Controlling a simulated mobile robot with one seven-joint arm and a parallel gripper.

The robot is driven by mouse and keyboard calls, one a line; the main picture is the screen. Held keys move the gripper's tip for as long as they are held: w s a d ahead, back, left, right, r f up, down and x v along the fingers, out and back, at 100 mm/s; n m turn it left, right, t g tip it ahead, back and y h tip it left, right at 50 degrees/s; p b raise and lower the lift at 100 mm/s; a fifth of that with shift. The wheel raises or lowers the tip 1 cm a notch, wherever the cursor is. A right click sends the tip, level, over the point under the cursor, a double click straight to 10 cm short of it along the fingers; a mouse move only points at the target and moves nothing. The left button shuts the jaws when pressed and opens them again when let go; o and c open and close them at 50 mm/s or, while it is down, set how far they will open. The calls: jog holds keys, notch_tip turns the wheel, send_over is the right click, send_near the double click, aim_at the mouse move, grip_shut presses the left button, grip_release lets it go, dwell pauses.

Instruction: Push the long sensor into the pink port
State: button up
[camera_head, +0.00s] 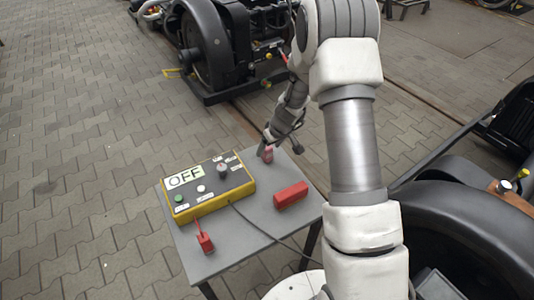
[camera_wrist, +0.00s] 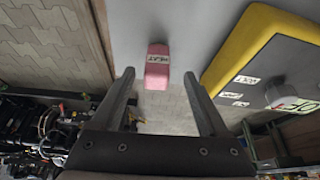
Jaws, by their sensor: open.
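A small pink block (camera_wrist: 157,66) with a white label, whose text I cannot read for certain, shows in the wrist view. It also shows at the table's far edge in the head view (camera_head: 267,155). My gripper (camera_wrist: 159,76) is open, with one finger to each side of the block and gaps between. A red piece with a thin red rod (camera_head: 205,242) lies at the table's near left corner. It looks like the long sensor, but I cannot be sure. I cannot make out a hole in the pink block.
A yellow control box (camera_head: 180,216) reading OFF stands on the grey table (camera_head: 228,262), with a cable running off it. A larger red block (camera_head: 291,194) lies right of it. Black bogies (camera_head: 205,45) stand behind and at right.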

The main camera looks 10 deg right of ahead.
aim_at(267, 152)
jog(key=b+x, duration=0.1)
jog(key=x, duration=0.4)
jog(key=shift+w+d, duration=0.15)
grip_shut()
dwell(0.4)
jog(key=shift+r, duration=0.1)
jog(key=shift+r, duration=0.55)
notch_tip(267, 152, up, 3)
jog(key=shift+f+p, duration=0.15)
jog(key=shift+p, duration=0.6)
jog(key=s+d+r, duration=0.6)
jog(key=d+r, duration=0.1)
jog(key=d, duration=0.2)
jog(key=shift+s+d, duration=0.3)
jog(key=shift+s, duration=0.1)
